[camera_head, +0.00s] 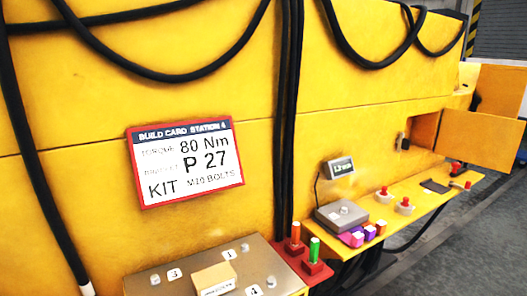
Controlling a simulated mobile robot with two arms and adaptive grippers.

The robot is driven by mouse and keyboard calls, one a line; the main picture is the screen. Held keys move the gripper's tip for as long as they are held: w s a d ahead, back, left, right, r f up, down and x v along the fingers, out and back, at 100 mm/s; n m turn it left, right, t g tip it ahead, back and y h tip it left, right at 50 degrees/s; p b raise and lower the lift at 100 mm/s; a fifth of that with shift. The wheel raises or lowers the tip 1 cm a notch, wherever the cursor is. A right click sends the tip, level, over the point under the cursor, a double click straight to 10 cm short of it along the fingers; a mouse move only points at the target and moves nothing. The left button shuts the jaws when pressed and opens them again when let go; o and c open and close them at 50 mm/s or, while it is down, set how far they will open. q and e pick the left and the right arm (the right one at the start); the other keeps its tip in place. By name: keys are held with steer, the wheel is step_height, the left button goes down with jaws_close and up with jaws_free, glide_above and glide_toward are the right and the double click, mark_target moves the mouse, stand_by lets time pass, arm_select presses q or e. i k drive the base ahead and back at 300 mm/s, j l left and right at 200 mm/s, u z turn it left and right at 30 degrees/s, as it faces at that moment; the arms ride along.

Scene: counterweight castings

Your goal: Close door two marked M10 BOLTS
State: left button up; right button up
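A yellow door (480,138) at the right stands open, swung out from a recessed compartment (424,129) in the yellow machine side. A second yellow panel (500,90), perhaps another open door, shows behind and above it. No M10 BOLTS marking is readable on either, so I cannot tell which is door two. Neither of my grippers is in view.
A yellow shelf (440,197) below the open door holds red-topped knobs (384,194), colored blocks (369,233) and a grey scale-like device (341,215). A numbered plate (180,283) is at the front. Black cables (287,120) hang down the machine. Grey floor (470,250) lies clear at right.

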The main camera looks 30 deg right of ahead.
mark_target(492, 143)
steer(key=l+u, duration=0.1)
steer(key=l, duration=1.2)
steer(key=l+u, duration=0.15)
steer(key=l, duration=0.55)
steer(key=k+l, duration=0.1)
steer(key=l, duration=0.55)
steer(key=k+l+u, duration=0.15)
steer(key=l, duration=1.15)
steer(key=k+l+u, duration=0.15)
steer(key=l, duration=0.5)
steer(key=k+l+u, duration=0.1)
steer(key=l, duration=0.55)
steer(key=l+u, duration=0.1)
steer(key=l, duration=1.05)
steer(key=k+l+u, duration=0.15)
steer(key=l, duration=1)
steer(key=k+l+u, duration=0.15)
steer(key=l, duration=0.4)
steer(key=i, duration=0.05)
